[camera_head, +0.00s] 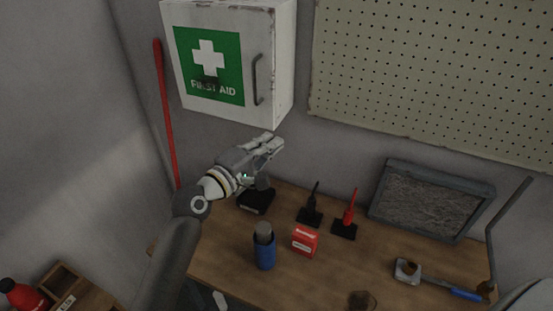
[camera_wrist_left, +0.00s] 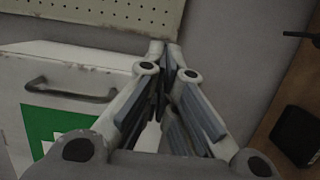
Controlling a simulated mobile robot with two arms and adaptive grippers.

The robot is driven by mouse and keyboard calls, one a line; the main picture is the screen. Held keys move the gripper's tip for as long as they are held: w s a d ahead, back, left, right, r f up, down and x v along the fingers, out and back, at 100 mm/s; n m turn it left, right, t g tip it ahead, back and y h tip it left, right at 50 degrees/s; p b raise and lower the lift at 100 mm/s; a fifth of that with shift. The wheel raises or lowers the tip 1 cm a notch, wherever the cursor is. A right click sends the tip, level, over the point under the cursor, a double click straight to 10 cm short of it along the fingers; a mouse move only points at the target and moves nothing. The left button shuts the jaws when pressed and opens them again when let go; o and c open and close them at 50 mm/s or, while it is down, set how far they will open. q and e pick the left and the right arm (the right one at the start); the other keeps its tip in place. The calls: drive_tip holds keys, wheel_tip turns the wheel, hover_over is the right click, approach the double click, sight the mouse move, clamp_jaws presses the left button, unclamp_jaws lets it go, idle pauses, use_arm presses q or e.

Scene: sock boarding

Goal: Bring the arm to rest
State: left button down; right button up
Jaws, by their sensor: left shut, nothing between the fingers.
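My left gripper (camera_head: 274,143) is raised above the back left of the wooden bench, just below the lower right corner of the first aid cabinet in the head view. In the left wrist view its fingers (camera_wrist_left: 168,50) come together at the tips, with nothing between them. My left arm reaches up to it from the bottom of the head view. My right gripper is not in view.
The white first aid cabinet (camera_head: 276,70) hangs close to the left gripper. On the bench (camera_head: 215,255) stand a blue bottle (camera_head: 265,252), a red box (camera_head: 305,241), two upright tools on black bases and a grey framed panel (camera_head: 430,205). A pegboard (camera_head: 430,75) is on the wall.

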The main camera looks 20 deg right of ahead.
use_arm(q)
drive_tip(key=shift+s+a, duration=0.5)
drive_tip(key=shift+s, duration=2.55)
drive_tip(key=s+a+f+m+g+y, duration=0.15)
drive_tip(key=s+a+f+y, duration=0.25)
drive_tip(key=a+f, duration=0.5)
drive_tip(key=s+a+f+m+t+y, duration=0.1)
drive_tip(key=s+a+f+m+y, duration=0.25)
drive_tip(key=a+f, duration=0.45)
drive_tip(key=s+a+f+m+g+y, duration=0.2)
drive_tip(key=s+a+f+g+y, duration=0.15)
drive_tip(key=s+a, duration=0.65)
drive_tip(key=s+a+f+m+g+y, duration=0.15)
drive_tip(key=s+a+f+y, duration=0.3)
drive_tip(key=s+a, duration=0.65)
wheel_tip(320, 180, down, 30)
drive_tip(key=a+f+g+b, duration=0.1)
drive_tip(key=a+b, duration=0.1)
drive_tip(key=b, duration=0.1)
drive_tip(key=s+a+f+g+b, duration=0.1)
drive_tip(key=s+a+f, duration=0.1)
drive_tip(key=s+f, duration=1.3)
drive_tip(key=shift+s+a+f, duration=0.25)
drive_tip(key=shift+s+f, duration=0.1)
drive_tip(key=shift+s, duration=0.1)
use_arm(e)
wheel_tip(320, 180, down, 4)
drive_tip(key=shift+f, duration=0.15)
